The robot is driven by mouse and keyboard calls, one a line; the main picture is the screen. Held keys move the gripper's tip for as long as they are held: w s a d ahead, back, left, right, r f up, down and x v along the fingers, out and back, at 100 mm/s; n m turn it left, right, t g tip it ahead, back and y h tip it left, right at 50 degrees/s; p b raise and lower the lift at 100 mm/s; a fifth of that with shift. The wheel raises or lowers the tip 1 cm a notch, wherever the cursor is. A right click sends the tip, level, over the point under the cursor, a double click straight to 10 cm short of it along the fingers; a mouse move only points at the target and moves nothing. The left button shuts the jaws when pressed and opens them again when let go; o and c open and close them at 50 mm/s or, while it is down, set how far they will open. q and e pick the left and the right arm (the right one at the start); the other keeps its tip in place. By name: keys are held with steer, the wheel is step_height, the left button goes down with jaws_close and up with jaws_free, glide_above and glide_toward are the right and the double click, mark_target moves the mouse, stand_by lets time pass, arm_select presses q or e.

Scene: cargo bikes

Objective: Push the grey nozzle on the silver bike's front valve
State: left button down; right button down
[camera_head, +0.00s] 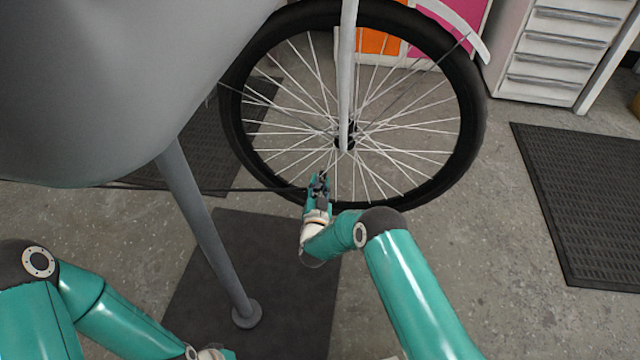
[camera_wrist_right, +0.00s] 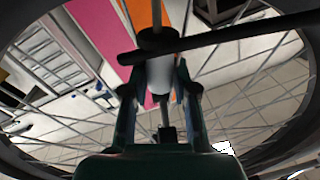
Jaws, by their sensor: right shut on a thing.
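The bike's front wheel (camera_head: 445,160) has a black tyre, thin spokes and a pale silver fork (camera_head: 346,75). My right gripper (camera_head: 320,183) is at the lower part of the wheel, by the rim, left of the fork's end. It is shut on the grey nozzle (camera_wrist_right: 160,77), which sits between its fingers in the right wrist view. A black hose-like piece (camera_wrist_right: 215,43) crosses at the nozzle's far end. A thin rod (camera_wrist_right: 165,112) shows at the nozzle's near end. I cannot clearly make out the valve or whether the nozzle is seated on it. My left gripper's fingers are outside the view.
A thin black hose (camera_head: 210,190) runs from the left to my right gripper. A large grey body (camera_head: 110,80) fills the upper left, and a slanted grey leg (camera_head: 205,230) stands on a dark mat (camera_head: 290,290). White drawers (camera_head: 560,50) and another mat (camera_head: 590,190) are right.

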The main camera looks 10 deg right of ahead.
steer(key=c, duration=0.7)
jaws_free()
steer(key=shift+s, duration=0.1)
steer(key=shift+p+v, duration=2.7)
steer(key=shift+v, duration=2.25)
